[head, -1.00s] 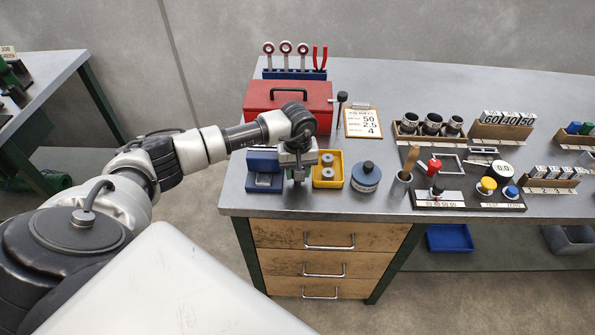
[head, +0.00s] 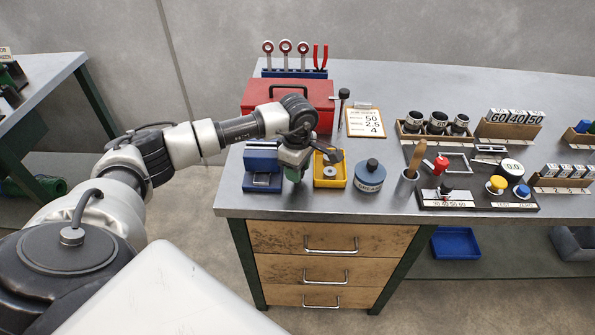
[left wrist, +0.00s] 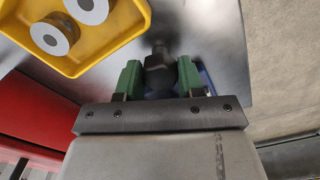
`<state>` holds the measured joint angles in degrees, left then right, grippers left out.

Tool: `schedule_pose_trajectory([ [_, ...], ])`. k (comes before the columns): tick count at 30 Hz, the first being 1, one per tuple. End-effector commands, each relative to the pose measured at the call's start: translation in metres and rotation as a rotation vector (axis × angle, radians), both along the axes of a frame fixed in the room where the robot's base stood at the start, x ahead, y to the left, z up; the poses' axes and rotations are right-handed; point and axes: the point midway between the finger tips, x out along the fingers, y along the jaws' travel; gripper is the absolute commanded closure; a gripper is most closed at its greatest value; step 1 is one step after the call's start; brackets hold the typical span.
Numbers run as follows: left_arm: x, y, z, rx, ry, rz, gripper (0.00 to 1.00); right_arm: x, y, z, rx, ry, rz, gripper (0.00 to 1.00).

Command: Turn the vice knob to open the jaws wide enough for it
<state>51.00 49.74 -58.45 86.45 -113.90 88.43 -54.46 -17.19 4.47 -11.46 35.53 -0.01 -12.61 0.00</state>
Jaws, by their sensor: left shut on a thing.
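The blue vice (head: 262,160) stands at the left front of the bench. Part of it is hidden by my left gripper (head: 293,177), which points down just to its right. In the left wrist view, the green fingers of my left gripper (left wrist: 159,82) are shut on a dark knob (left wrist: 158,72). A bit of blue shows behind the right finger. The head view does not show the grip clearly, and the jaw gap is hard to judge. My right gripper is not in view.
A yellow tray (head: 346,181) with metal rings is close to the right of my left gripper. A red toolbox (head: 258,96) stands behind. The bench's front edge is close in front.

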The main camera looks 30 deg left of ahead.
Motion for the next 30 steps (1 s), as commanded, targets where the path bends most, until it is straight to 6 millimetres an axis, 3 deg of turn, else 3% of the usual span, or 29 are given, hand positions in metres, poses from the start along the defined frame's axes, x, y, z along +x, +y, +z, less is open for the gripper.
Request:
schedule_pose_trajectory([
  [30,0.001,0.001,0.002,0.001,-0.005,0.967,0.86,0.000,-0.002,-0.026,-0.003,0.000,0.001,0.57],
])
